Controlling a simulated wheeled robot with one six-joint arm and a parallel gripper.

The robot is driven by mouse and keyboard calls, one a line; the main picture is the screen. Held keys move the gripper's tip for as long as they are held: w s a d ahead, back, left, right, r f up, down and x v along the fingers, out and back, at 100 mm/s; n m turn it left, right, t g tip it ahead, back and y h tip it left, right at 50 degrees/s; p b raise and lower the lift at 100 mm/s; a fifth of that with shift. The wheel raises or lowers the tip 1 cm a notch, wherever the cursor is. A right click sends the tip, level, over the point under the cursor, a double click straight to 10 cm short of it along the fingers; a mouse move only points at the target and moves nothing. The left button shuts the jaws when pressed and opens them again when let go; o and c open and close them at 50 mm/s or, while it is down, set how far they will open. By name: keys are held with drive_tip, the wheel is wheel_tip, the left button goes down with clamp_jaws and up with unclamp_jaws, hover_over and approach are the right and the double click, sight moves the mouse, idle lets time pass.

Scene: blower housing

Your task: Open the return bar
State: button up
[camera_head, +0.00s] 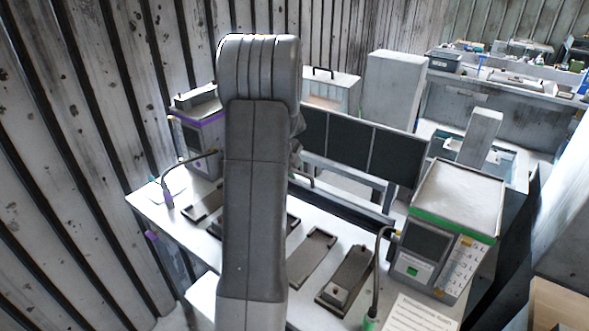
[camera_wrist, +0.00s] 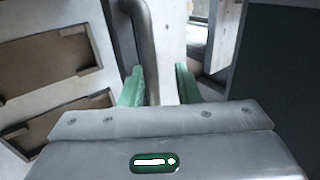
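In the wrist view, my gripper (camera_wrist: 160,85) has two green fingers standing apart, with a gap between them. A grey bent tube (camera_wrist: 144,35) runs down into this gap, close to the left finger; I cannot tell whether they touch. The tube may be the return bar, but no label shows. Its lower end is hidden behind the gripper body. In the head view, my arm covers the gripper and the middle of the white bench (camera_head: 145,200). A similar bent tube (camera_head: 378,270) stands at the bench's right, near a green-trimmed instrument (camera_head: 440,235).
Dark panels (camera_head: 355,145) stand along the bench's back. A purple-trimmed instrument (camera_head: 198,135) is at the left. A dark surface (camera_wrist: 280,75) is close on the wrist view's right.

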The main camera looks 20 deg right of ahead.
drive_tip(key=b+v, duration=0.1)
drive_tip(key=v, duration=1.2)
drive_tip(key=shift+r, duration=0.3)
drive_tip(key=p+x, duration=0.1)
drive_tip(key=x, duration=1.2)
drive_tip(key=shift+w+f, duration=0.1)
drive_tip(key=shift+f, duration=0.25)
drive_tip(key=shift+d+f, duration=0.1)
drive_tip(key=b+v, duration=0.1)
drive_tip(key=v, duration=1.3)
drive_tip(key=p+x, duration=0.1)
drive_tip(key=x, duration=1.3)
drive_tip(key=shift+s+a+f+t+h, duration=0.2)
drive_tip(key=shift+s+a+t+h, duration=0.35)
drive_tip(key=shift+a, duration=0.2)
drive_tip(key=shift+s+a, duration=0.15)
